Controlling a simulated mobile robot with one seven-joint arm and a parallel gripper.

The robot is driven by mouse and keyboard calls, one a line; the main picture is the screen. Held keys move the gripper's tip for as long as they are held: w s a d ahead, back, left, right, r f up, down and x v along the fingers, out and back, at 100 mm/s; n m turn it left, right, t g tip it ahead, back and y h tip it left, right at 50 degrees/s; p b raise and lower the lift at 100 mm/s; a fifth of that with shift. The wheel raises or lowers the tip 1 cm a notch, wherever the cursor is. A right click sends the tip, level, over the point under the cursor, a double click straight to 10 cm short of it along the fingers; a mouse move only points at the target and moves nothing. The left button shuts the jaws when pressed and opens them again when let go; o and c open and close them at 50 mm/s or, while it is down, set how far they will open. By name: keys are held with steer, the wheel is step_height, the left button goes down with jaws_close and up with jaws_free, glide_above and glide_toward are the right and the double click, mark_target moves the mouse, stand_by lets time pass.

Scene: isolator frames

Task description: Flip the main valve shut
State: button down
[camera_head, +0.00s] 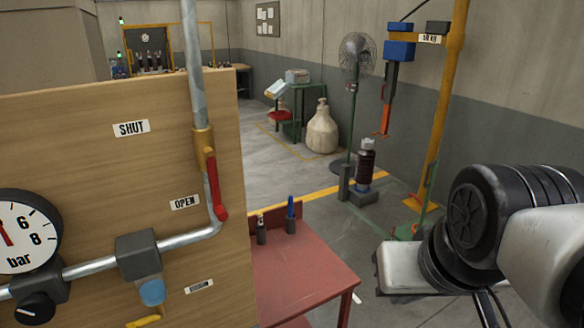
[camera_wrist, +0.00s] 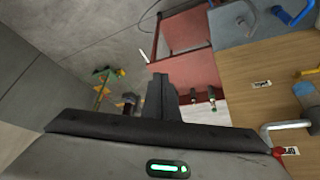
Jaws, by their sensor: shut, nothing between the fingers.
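The main valve has a red lever (camera_head: 216,187) on a brass body (camera_head: 203,140), set in a vertical grey pipe on a wooden panel (camera_head: 100,170). The lever hangs down along the pipe, its lower end beside the OPEN label (camera_head: 185,202). The SHUT label (camera_head: 131,128) is higher up and to the left. In the wrist view a small piece of the red lever (camera_wrist: 278,153) shows at the lower right, mostly hidden. My gripper (camera_wrist: 162,82) is shut and empty, apart from the lever. In the head view my arm is at the right, far from the valve; its fingertips are not clear there.
A pressure gauge (camera_head: 20,232), a black knob (camera_head: 35,307) and a grey block with a blue cap (camera_head: 152,292) are on the panel. A red table (camera_head: 300,278) stands right of the panel, with small tools at its back. A yellow post (camera_head: 440,120) stands behind my arm.

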mark_target(216, 187)
steer(key=shift+s, duration=0.1)
steer(key=w+a+r+n+g+y+b, duration=0.3)
steer(key=w+a+r+n+y, duration=0.4)
steer(key=w+a+r, duration=0.5)
step_height(216, 187, up, 2)
steer(key=shift+a+r+n+g+y, duration=0.1)
steer(key=shift+a+n+g+y, duration=0.35)
steer(key=shift+a+g, duration=0.35)
steer(key=shift+a, duration=0.1)
steer(key=s+a+f, duration=0.1)
steer(key=a+f, duration=0.6)
steer(key=a, duration=0.2)
steer(key=shift+a, duration=0.3)
steer(key=shift+s+f+b, duration=0.1)
steer(key=shift+b, duration=0.2)
